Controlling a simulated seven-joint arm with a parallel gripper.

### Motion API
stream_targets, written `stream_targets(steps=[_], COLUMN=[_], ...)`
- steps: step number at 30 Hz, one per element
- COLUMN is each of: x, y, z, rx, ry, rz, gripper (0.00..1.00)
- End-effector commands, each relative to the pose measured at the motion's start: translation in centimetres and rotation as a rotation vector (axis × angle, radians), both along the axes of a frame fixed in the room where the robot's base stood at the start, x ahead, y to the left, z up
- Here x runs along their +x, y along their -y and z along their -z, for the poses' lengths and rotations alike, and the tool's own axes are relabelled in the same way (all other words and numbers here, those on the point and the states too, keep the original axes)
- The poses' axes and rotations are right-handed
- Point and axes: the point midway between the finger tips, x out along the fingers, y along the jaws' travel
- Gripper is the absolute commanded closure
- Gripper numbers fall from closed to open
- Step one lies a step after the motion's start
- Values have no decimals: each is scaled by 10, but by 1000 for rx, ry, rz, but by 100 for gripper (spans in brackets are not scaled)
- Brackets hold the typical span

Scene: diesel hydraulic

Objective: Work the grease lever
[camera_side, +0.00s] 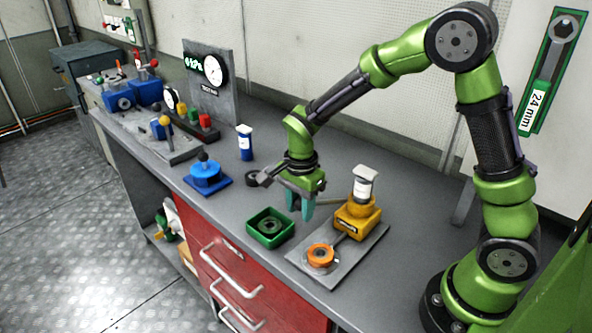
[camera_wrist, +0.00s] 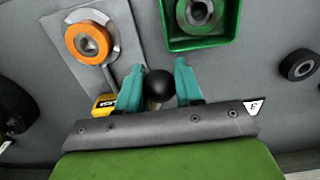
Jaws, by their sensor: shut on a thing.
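The grease pump (camera_side: 357,220) is a yellow block with a white-labelled cylinder on top, on a grey plate (camera_side: 358,252). Its thin lever (camera_side: 328,202) reaches left from the block to my gripper (camera_side: 300,205). In the wrist view, the lever's round black knob (camera_wrist: 159,86) sits between the teal fingers of my gripper (camera_wrist: 160,72), which are closed on it. A corner of the yellow pump (camera_wrist: 104,103) shows behind the left finger. In the side view the fingers hide the knob.
An orange ring fitting (camera_side: 320,254) sits on the plate's front part. A green square tray (camera_side: 269,228) stands just left of the plate. Bare bench lies behind my gripper.

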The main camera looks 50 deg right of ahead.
Motion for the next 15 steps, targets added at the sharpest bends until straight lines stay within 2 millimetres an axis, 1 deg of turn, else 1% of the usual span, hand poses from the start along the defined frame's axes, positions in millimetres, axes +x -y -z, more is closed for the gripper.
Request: stream_targets(steps=[5, 15], x=[1, 1], y=[0, -2], z=[3, 16], rx=[-2, -2], ry=[4, 4], rz=[-1, 0], gripper=[86, 86])
